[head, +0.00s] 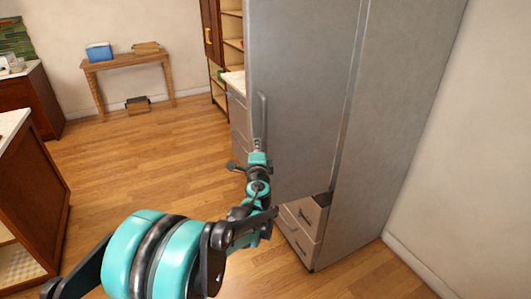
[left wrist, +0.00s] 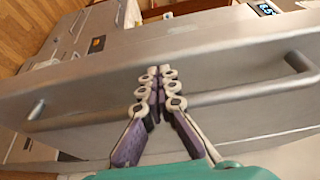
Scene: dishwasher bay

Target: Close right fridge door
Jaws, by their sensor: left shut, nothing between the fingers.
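The grey fridge door (head: 305,90) fills the middle of the head view. It seems to stand ajar, with a small dark gap by its lower right corner. Its vertical bar handle (head: 262,115) is on the left part of the door. My left gripper (head: 257,144) is at the lower end of the handle. In the left wrist view the gripper (left wrist: 160,75) is shut and empty, its fingers crossing in front of the handle bar (left wrist: 235,94). I cannot tell whether they touch it. My right gripper is in neither view.
Fridge drawers (head: 304,214) show below the door. The fridge side (head: 400,120) stands near the right wall (head: 480,150). A brown cabinet (head: 35,200) is at the left, and a wooden table (head: 125,62) stands at the back. The wooden floor (head: 145,160) between them is clear.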

